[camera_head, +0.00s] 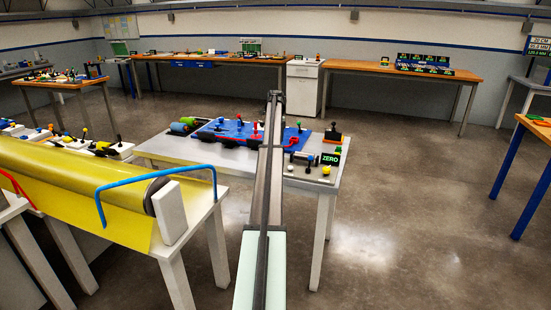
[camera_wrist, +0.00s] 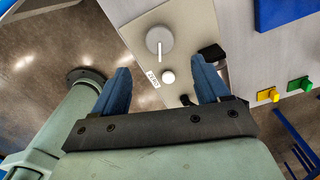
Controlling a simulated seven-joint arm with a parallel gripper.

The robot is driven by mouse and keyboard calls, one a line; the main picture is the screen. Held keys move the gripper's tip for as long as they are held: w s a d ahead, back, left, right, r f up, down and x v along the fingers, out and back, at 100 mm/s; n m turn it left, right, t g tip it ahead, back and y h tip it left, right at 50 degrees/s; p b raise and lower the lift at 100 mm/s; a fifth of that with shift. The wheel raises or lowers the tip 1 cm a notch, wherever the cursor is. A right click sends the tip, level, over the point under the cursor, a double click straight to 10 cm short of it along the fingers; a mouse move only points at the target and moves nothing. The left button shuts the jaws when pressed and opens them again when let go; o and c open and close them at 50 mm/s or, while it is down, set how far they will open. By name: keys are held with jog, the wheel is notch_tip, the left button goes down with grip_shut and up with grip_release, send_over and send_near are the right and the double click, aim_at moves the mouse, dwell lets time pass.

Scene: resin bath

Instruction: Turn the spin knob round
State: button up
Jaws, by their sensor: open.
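A round grey knob with a white pointer line (camera_wrist: 158,41) sits on a beige panel (camera_wrist: 185,25) in the wrist view; it looks like the spin knob. A small white label (camera_wrist: 153,79) too blurred to read and a white round button (camera_wrist: 168,77) are below it. My gripper (camera_wrist: 160,70) is open and empty, its two blue fingers apart. The knob lies beyond the fingertips, between their lines, and nothing touches it. In the head view my arm reaches over the table and I cannot make out the knob.
A white table (camera_head: 160,148) carries a blue board with levers (camera_head: 225,128) and a ZERO sign (camera_head: 331,159). A yellow-covered roller (camera_head: 75,180) with a blue bent bar (camera_head: 150,178) stands at left. Yellow (camera_wrist: 267,95) and green (camera_wrist: 299,84) buttons are right of my gripper. Open floor lies at right.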

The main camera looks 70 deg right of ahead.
notch_tip(320, 180, down, 9)
jog(key=shift+f, duration=0.15)
dwell(0.4)
jog(key=c, duration=1)
jog(key=shift+c, duration=0.2)
